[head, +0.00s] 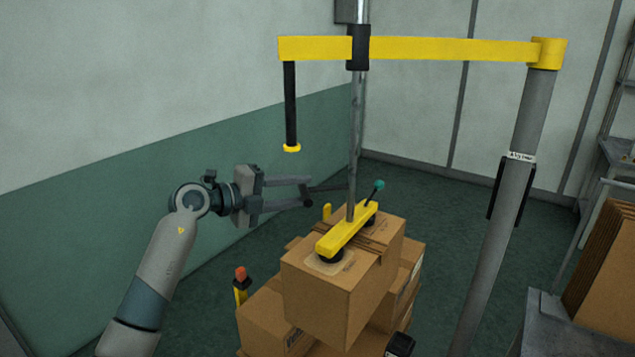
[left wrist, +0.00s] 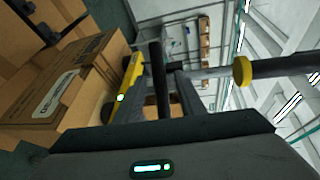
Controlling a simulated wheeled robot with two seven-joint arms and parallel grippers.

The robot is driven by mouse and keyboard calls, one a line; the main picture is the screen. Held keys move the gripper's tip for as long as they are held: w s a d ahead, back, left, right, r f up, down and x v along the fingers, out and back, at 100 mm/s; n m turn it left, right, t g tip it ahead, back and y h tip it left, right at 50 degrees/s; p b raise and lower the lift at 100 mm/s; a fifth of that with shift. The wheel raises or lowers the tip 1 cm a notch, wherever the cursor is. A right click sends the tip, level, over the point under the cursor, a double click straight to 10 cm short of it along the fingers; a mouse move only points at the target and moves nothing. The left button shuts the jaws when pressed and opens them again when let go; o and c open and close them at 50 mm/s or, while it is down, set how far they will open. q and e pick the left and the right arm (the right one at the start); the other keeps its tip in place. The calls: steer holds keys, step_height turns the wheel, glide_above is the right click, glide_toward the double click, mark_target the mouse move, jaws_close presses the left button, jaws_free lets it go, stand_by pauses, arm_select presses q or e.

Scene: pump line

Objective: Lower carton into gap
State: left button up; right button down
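The carton (head: 335,295) hangs level under the yellow suction bar (head: 345,232) of the lifter, whose cups press on its top. It also shows in the left wrist view (left wrist: 70,85). Other cartons (head: 265,322) stand around and below it; the gap itself is hidden behind it. My left gripper (head: 309,192) is left of the lifter's upright tube, above the carton. A thin dark handle (head: 328,188) reaches from the tube to its fingertips. In the left wrist view the fingers stand apart with a dark bar (left wrist: 157,80) between them; contact is unclear.
A yellow boom (head: 450,49) spans overhead from a grey column (head: 510,190). A black tube (head: 291,105) hangs from it above my left gripper. An orange-capped yellow post (head: 241,283) stands left of the cartons. A bench with flat cardboard (head: 605,275) is at right.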

arm_select(q)
steer(key=p+x, duration=0.1)
steer(key=x, duration=0.5)
steer(key=shift+p, duration=0.35)
steer(key=shift+c, duration=0.2)
